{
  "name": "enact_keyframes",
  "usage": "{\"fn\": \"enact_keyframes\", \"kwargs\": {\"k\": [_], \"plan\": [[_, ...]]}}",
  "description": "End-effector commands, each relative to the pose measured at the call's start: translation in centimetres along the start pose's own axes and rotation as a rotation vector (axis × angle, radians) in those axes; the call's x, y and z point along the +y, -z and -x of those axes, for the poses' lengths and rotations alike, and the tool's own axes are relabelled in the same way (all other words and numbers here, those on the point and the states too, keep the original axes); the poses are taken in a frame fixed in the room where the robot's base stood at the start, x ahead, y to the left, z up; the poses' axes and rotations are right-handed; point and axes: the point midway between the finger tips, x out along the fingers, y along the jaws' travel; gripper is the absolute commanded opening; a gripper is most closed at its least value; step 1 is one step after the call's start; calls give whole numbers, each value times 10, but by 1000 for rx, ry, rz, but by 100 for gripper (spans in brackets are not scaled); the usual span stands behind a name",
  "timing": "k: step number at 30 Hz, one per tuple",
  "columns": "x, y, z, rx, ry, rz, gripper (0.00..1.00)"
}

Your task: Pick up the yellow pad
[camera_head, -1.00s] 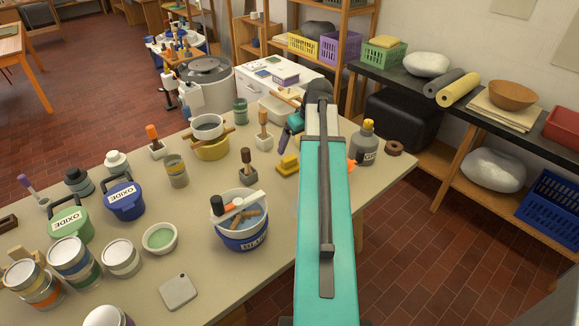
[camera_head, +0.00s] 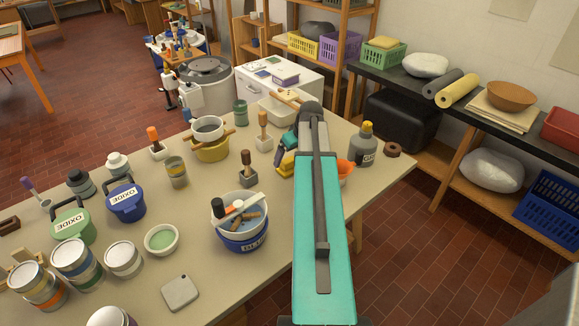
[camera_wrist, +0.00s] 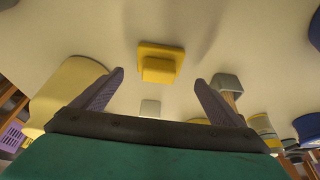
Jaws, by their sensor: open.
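The yellow pad (camera_wrist: 161,62) lies on the table, a square base with a smaller raised block on it. In the wrist view it shows whole, beyond and between the two finger tips. In the head view the yellow pad (camera_head: 287,166) is partly hidden by my gripper and arm. My gripper (camera_wrist: 159,78) is open, with one finger on each side of the pad in the picture and nothing between them. In the head view my gripper (camera_head: 281,156) is just over the pad's far side; I cannot tell its exact height.
A grey block with a brown handle (camera_head: 248,174) stands close left of the pad; the grey block also shows in the wrist view (camera_wrist: 227,81). A grey bottle (camera_head: 364,149) and an orange object (camera_head: 346,169) are to the right. A blue bucket (camera_head: 243,240) is nearer.

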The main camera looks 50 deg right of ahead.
Motion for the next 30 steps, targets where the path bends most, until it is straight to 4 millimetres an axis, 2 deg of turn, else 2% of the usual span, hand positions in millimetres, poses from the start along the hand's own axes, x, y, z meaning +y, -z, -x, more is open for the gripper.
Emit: {"fn": "enact_keyframes", "kwargs": {"k": [4, 20, 30], "plan": [[0, 0, -7, 0, 0, 0, 92], [1, 0, -12, -1, 0, -2, 92], [4, 0, -36, -1, 0, -3, 92]]}}
